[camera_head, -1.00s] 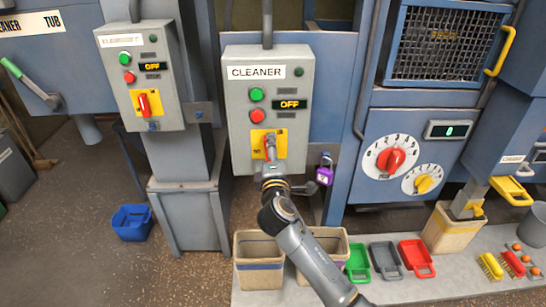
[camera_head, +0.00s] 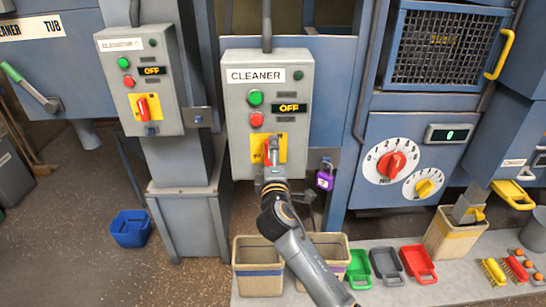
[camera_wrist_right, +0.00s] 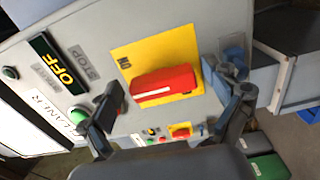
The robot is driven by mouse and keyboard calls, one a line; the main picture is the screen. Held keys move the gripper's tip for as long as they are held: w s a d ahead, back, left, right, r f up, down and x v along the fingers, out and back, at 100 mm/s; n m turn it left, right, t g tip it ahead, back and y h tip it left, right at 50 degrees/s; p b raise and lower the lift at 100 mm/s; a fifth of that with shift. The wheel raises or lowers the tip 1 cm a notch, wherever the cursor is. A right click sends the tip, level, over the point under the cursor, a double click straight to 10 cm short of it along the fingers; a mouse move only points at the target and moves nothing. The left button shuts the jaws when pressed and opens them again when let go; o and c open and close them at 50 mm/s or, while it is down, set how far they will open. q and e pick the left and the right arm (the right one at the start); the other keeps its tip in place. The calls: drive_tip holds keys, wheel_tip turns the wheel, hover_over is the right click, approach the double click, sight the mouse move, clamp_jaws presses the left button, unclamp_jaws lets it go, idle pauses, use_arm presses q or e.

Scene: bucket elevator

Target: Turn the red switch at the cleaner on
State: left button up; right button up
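The cleaner's red switch (camera_head: 267,152) sits on a yellow plate at the bottom of the grey CLEANER box (camera_head: 293,88). The display on the box reads OFF. In the right wrist view, the red switch handle (camera_wrist_right: 163,84) stands out from the yellow plate (camera_wrist_right: 150,58), which has ON lettering at one edge. The handle lies upright on the panel. My right gripper (camera_head: 273,148) is in front of the switch and hides part of it. In the wrist view, the right gripper (camera_wrist_right: 168,92) is open, its fingers apart on either side of the handle, with visible gaps. My left gripper is not in view.
A similar grey box (camera_head: 142,80) with its own red switch (camera_head: 143,106) is at the left. A purple padlock (camera_head: 325,178) hangs right of the cleaner box. Bins (camera_head: 258,278) stand below. The dial panel (camera_head: 408,150) is at the right.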

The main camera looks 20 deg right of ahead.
drive_tip(key=shift+s, duration=0.1)
drive_tip(key=v, duration=1.2)
